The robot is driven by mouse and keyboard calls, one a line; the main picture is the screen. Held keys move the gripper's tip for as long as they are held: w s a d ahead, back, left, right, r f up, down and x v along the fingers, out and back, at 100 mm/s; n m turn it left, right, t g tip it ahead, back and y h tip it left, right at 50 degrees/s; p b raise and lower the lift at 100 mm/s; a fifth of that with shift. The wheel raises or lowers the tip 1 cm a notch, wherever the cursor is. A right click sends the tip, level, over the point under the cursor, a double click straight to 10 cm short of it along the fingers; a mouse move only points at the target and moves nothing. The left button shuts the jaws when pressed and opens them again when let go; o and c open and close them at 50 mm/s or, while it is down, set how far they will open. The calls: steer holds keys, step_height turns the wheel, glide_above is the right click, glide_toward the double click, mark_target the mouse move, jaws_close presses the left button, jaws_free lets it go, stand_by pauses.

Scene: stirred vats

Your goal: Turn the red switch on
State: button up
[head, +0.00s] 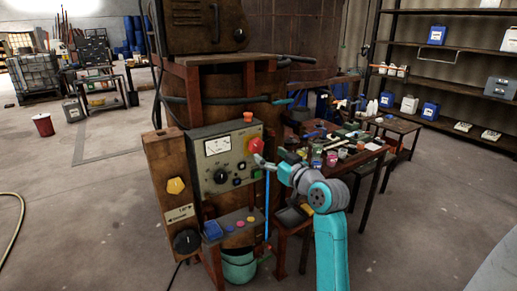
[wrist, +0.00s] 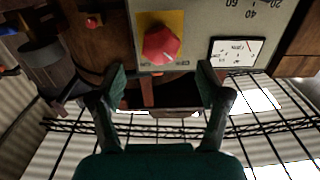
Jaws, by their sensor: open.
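The red switch (head: 254,146) is a rotary knob on the right side of a grey-green control panel (head: 238,141) with a white meter. In the wrist view, the red switch (wrist: 161,45) is faceted and sits on a yellow plate (wrist: 175,20). My gripper (head: 262,161) is at the right edge of the panel, close to the switch. In the wrist view, my gripper (wrist: 162,82) is open and empty, with one finger on each side of the switch's line. The switch lies just beyond the fingertips; I cannot tell whether they touch it.
Below the meter (head: 217,146) is a black knob (head: 220,176). A cluttered table (head: 345,150) is behind my arm at right. Open floor lies left and right.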

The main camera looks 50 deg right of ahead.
mark_target(258, 147)
steer(key=x, duration=0.6)
steer(key=shift+w, duration=0.35)
steer(key=c, duration=1.2)
